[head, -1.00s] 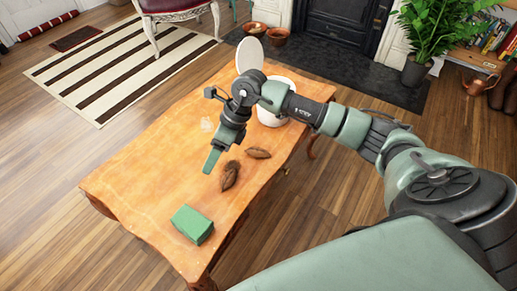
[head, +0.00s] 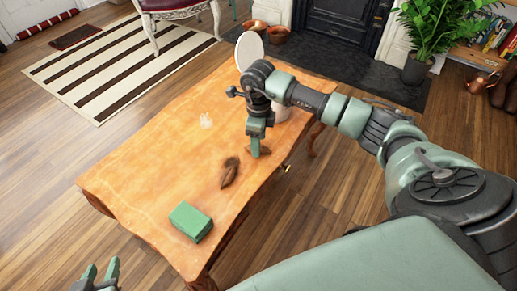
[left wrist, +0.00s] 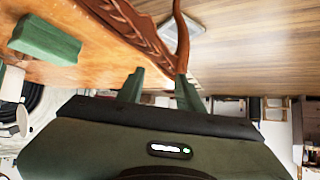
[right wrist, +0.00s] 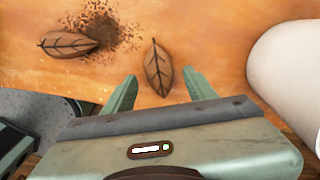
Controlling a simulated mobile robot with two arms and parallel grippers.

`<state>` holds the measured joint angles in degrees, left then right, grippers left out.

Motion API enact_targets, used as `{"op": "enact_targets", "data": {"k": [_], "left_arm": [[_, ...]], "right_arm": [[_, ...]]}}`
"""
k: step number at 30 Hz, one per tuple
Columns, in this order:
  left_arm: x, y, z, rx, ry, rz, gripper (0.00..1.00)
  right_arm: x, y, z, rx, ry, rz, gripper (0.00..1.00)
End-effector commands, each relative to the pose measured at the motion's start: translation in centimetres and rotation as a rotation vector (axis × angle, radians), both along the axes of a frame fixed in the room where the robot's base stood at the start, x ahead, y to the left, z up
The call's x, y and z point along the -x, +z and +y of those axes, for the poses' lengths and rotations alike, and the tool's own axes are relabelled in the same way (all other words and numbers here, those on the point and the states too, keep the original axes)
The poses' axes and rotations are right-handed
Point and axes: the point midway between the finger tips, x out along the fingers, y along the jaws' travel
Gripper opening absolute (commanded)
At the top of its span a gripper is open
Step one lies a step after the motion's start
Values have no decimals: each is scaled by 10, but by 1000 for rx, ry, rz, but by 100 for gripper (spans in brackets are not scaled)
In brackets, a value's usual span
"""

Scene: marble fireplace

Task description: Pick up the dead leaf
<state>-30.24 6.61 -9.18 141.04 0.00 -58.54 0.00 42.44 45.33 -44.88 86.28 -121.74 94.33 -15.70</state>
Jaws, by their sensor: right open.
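Two brown dead leaves lie on the wooden table (head: 150,175). One leaf (head: 229,172) shows in the head view; in the right wrist view it is at the left (right wrist: 68,44), beside a dark patch of dirt (right wrist: 108,32). The other leaf (right wrist: 158,67) lies just beyond and between the fingertips of my right gripper (right wrist: 160,88). In the head view my right gripper (head: 256,150) points down and mostly hides that leaf. My right gripper is open and empty. My left gripper (head: 101,268) is open and empty, low beside the table's near left side.
A white bin (head: 281,112) with its round lid (head: 249,50) raised stands on the table behind my right gripper. A green block (head: 190,222) lies near the table's front edge. The table's left part is clear.

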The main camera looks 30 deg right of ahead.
Motion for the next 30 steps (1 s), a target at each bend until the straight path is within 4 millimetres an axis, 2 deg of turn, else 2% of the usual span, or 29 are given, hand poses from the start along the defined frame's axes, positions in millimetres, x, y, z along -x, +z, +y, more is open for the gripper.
{"op": "enact_targets", "data": {"k": [4, 12, 18, 30], "left_arm": [[-10, 9, -4, 16, -6, -67, 36], [-12, 12, -5, 18, -6, -78, 36], [-12, 12, -5, 18, -6, -77, 36], [-10, 11, -4, 15, -5, -67, 36]], "right_arm": [[0, -11, 0, 0, 0, -1, 56], [0, -12, 0, -1, 1, -2, 56], [0, -12, 0, -1, 1, -2, 1], [0, -7, 0, 0, 1, -3, 0]]}}
